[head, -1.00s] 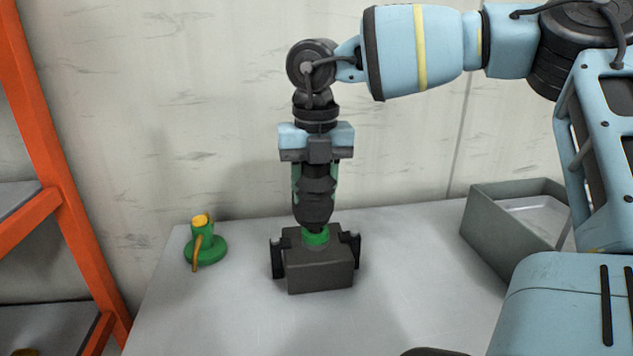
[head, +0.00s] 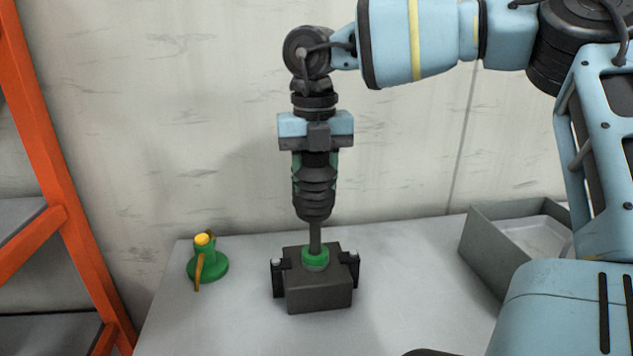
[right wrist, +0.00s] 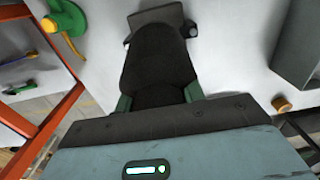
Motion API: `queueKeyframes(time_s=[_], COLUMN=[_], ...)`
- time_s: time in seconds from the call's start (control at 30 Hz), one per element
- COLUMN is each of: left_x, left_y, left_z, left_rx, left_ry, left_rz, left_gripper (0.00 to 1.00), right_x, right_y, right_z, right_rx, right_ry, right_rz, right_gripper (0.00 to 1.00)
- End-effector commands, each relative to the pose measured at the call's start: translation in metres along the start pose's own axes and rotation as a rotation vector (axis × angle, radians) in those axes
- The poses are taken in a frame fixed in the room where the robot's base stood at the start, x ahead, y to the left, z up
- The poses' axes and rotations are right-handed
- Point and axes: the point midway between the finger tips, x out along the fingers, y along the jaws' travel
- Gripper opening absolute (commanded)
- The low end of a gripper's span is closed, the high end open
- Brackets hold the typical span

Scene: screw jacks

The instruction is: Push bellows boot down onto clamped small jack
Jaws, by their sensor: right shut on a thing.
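My right gripper (head: 316,166) points down with its green fingers shut on the black bellows boot (head: 314,198). The boot is upright and hangs above the small jack (head: 315,258), whose green collar sits in a dark clamp block (head: 320,296) on the table. A dark upright spindle bridges the gap between collar and boot. Whether its top is inside the boot is hidden. In the right wrist view the boot (right wrist: 158,60) fills the space in front of the gripper (right wrist: 160,98) and hides the jack. My left gripper is not in view.
Another green jack (head: 207,268) with a yellow top and handle stands at the table's left. A grey tray (head: 485,252) stands at the right. An orange shelf frame (head: 55,170) rises beyond the left edge. The table between is clear.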

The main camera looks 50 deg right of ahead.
Motion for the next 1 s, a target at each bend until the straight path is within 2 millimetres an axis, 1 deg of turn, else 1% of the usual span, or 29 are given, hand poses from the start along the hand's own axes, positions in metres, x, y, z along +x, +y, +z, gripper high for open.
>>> queueKeyframes(time_s=[0.03, 0.1, 0.4, 1.0], left_x=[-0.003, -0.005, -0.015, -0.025], left_y=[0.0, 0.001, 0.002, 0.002], left_z=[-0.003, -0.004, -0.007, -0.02], left_rx=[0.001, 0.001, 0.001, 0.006], left_ry=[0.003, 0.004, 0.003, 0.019], left_rz=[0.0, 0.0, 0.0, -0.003], left_gripper=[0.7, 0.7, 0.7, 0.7], right_x=[-0.011, -0.016, -0.037, -0.074], right_y=[0.0, 0.0, 0.001, 0.0], right_z=[0.004, 0.004, 0.004, 0.002], right_rx=[0.004, 0.004, 0.002, 0.001], right_ry=[-0.023, -0.024, -0.027, -0.013], right_rz=[0.008, 0.009, 0.011, 0.006], right_gripper=[0.0, 0.0, 0.0, 0.0])
